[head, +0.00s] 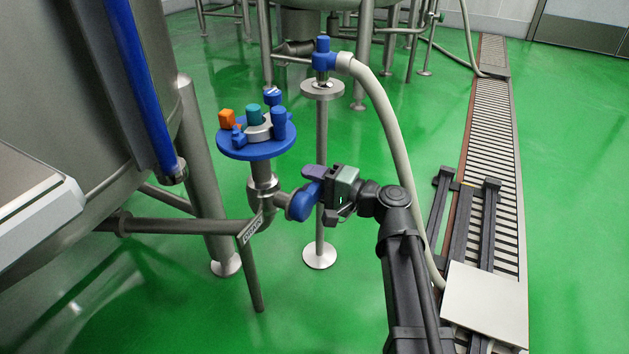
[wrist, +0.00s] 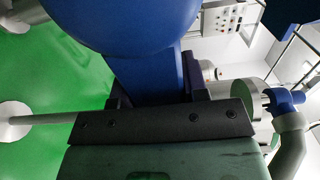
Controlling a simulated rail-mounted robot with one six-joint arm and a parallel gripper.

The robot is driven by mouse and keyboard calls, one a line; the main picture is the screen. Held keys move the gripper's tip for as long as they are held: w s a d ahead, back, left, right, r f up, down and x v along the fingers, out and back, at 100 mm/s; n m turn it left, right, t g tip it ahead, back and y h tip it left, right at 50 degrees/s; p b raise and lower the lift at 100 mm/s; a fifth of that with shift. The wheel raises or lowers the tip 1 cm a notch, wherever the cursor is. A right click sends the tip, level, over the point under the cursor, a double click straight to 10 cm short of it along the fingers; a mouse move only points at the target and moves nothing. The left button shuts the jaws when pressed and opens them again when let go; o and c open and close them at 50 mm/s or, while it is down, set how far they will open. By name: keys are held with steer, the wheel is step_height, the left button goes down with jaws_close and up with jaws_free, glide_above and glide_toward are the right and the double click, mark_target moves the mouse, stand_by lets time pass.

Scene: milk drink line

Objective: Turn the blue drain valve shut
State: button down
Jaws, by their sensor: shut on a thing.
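The blue drain valve handle (head: 304,201) sits on the end of the steel drain pipe (head: 266,206), which carries a label reading DRAIN. My gripper (head: 318,185) is at the handle from the right, with its jaws shut on the handle's blue lever. In the wrist view the blue lever (wrist: 150,75) runs down from a large round blue hub into my gripper (wrist: 155,105). The lever's end is hidden between the jaws. I cannot tell the valve's exact angle.
A round blue tray (head: 257,152) with several coloured parts stands just above the valve. A steel stand (head: 321,150) with a blue fitting (head: 323,55) and a pale hose (head: 385,110) rises behind my gripper. A large tank (head: 60,100) fills the left. Green floor is open between.

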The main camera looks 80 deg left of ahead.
stand_by(0.4)
steer(key=c, duration=0.6)
jaws_free()
steer(key=shift+c, duration=0.2)
steer(key=v, duration=1.1)
